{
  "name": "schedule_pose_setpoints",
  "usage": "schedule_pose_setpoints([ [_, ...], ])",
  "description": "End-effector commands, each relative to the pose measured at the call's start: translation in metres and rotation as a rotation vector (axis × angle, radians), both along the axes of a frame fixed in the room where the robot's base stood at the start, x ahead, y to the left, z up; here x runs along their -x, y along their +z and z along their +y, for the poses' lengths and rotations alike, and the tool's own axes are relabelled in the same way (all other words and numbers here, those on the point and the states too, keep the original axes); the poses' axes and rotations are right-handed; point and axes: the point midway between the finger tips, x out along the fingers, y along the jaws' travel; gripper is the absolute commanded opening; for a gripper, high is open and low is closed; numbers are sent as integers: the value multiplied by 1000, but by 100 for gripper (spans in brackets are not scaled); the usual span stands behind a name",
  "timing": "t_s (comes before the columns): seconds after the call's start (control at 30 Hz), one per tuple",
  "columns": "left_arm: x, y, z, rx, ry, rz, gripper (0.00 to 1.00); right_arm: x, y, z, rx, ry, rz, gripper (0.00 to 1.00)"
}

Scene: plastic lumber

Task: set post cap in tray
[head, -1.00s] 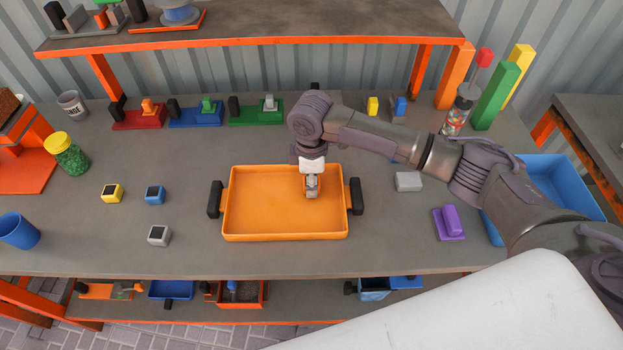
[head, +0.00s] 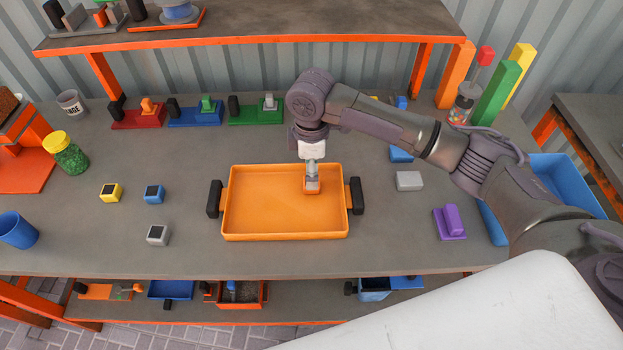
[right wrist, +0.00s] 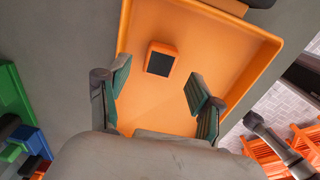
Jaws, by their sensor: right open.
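An orange post cap (head: 311,188) with a dark square face sits in the right half of the orange tray (head: 270,236). The tray has a black handle at each end. My right gripper (head: 312,174) hangs just above the cap, fingers pointing down. In the right wrist view, the open fingers are spread with nothing between them. The cap (right wrist: 161,60) lies on the tray floor beyond the fingertips, apart from both. My left gripper is not in view.
Yellow (head: 111,193), blue (head: 154,194) and grey (head: 158,235) caps stand left of the tray. A grey block (head: 408,181) and a purple piece (head: 449,223) lie to its right. Red, blue and green holders line the back, under an orange-edged shelf (head: 250,42).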

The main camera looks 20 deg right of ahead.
Motion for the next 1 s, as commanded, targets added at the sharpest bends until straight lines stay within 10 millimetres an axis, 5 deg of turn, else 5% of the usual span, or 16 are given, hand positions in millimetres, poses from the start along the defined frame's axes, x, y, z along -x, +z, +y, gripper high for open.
schedule_pose_setpoints([
  [0.2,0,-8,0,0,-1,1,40,-1,46,1,-1,1,-3,66],
  [0.4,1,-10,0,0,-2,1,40,0,71,1,-1,0,-1,66],
  [1.0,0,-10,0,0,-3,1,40,0,77,1,0,0,1,66],
])
